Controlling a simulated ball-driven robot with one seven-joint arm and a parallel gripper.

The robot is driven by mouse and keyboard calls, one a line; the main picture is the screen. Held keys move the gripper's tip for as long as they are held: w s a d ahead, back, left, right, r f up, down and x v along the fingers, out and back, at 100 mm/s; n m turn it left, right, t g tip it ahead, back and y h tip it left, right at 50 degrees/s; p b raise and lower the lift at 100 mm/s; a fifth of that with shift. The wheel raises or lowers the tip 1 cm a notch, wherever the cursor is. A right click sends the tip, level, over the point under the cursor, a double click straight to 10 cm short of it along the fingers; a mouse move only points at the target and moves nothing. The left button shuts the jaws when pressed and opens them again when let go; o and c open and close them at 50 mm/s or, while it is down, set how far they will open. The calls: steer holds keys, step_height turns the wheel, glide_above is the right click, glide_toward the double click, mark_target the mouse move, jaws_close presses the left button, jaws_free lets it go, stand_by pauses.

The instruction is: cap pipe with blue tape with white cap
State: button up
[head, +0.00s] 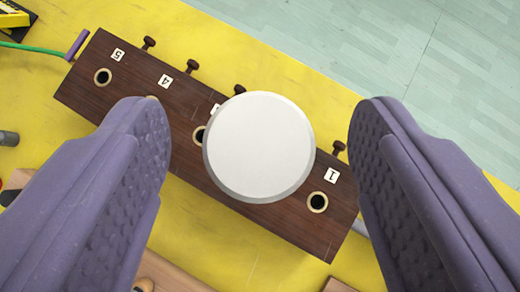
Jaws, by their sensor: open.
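A round white cap (260,145) with a grey bevelled rim lies in the middle of the head view, seen from straight above. My gripper (259,102) is open, with one purple finger on each side of the cap. There is a gap between the cap and each finger. The cap covers part of a dark wooden board below it. What is under the cap is hidden, so I cannot tell whether it sits on a pipe. No blue tape shows.
The dark wooden board (140,125) has numbered labels, round holes and pegs, and lies diagonally on a yellow table (290,55). A green cord (35,48) and a purple rod (77,44) are at upper left. A tiled floor lies beyond the table edge.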

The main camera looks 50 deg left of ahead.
steer(key=p+v, duration=0.2)
steer(key=v, duration=0.5)
steer(key=shift+s+d+r, duration=0.2)
steer(key=shift+r, duration=0.05)
